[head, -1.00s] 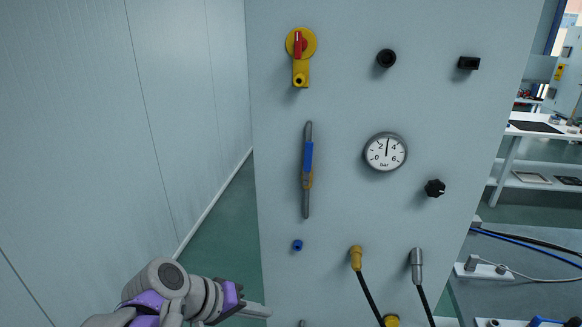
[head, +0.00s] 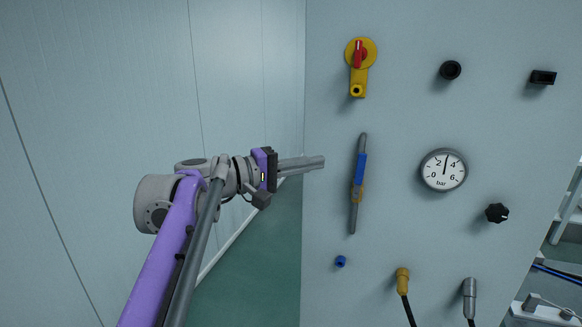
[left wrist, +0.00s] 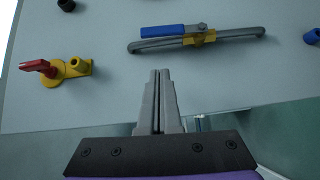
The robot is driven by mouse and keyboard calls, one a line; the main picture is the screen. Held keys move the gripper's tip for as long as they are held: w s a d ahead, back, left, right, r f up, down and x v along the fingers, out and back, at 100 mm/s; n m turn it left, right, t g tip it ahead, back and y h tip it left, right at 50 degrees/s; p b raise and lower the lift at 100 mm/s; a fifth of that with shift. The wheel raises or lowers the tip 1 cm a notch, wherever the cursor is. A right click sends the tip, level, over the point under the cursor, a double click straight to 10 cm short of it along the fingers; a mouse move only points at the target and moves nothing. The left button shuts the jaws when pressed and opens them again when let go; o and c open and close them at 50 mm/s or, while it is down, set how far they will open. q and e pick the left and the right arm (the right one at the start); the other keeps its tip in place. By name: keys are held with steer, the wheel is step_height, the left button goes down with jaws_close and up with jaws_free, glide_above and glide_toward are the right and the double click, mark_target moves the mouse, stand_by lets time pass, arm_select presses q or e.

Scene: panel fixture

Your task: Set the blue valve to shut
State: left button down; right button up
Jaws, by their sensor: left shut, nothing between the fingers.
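The blue valve (head: 360,167) is a blue lever handle on a vertical grey pipe with a brass body (head: 358,194), mounted on the panel (head: 420,110). The lever lies along the pipe, pointing up from the body. In the left wrist view the blue lever (left wrist: 162,32) also lies along the pipe, which runs across the picture. My left gripper (head: 322,162) is shut and empty, left of the valve at about lever height and apart from it. Its closed fingers also show in the left wrist view (left wrist: 160,76). My right gripper is not in view.
A yellow lockout-style switch with a red handle (head: 359,54) sits above the valve. A pressure gauge (head: 443,170) and a black knob (head: 497,212) are to its right. A blue plug (head: 341,261) and a yellow cable connector (head: 403,280) are below. Free space lies left of the panel.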

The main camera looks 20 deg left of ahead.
mark_target(359, 177)
arm_select(q)
steer(key=d, duration=0.2)
steer(key=w+d, duration=0.1)
steer(key=d, duration=0.2)
steer(key=shift+w+d+f, duration=0.15)
steer(key=shift+w+d, duration=0.15)
steer(key=shift+w, duration=0.1)
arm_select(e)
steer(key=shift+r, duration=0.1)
